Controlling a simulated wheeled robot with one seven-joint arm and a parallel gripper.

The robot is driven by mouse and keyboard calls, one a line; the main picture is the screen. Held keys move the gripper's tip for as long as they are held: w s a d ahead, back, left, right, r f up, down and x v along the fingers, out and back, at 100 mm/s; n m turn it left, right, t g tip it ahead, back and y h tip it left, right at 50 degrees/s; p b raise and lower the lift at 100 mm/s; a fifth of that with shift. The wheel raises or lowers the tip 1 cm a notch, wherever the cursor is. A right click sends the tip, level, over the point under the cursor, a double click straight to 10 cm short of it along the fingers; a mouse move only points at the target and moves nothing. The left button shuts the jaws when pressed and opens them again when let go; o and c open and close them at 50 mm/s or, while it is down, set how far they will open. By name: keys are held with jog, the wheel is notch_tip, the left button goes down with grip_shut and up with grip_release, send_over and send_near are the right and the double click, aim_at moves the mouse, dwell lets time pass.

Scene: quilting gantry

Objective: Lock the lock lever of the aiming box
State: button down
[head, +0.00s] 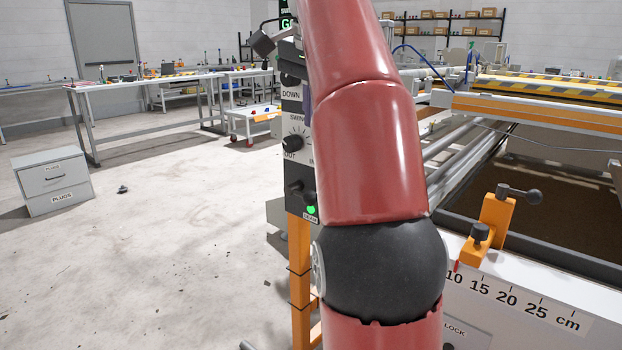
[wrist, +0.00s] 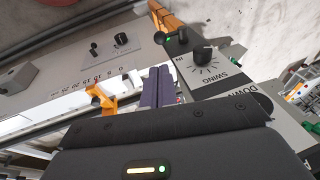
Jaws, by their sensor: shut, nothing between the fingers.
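The aiming box (head: 291,169) is a grey upright panel on an orange post in the head view, partly hidden by my arm. It carries a DOWN label, a SWING knob (head: 292,142) and a black lever (head: 296,188) below the knob, with a green light (head: 311,210) beneath. In the wrist view the box (wrist: 222,70) shows the SWING knob (wrist: 203,53) and the black lever (wrist: 182,36) beside a green light. My gripper (wrist: 160,72) has its purple fingers shut, empty, alongside the box near the knob. I see no contact with the lever.
A rail with a centimetre scale (head: 510,296) and orange clamps (head: 495,222) lies at the right. A PLUGS cabinet (head: 50,180) stands left. The floor between is mostly clear.

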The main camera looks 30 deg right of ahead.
aim_at(310, 192)
jog(key=shift+f, duration=0.1)
jog(key=b+x, duration=0.2)
jog(key=x, duration=1.1)
jog(key=shift+w+f, duration=0.1)
jog(key=shift+f, duration=0.2)
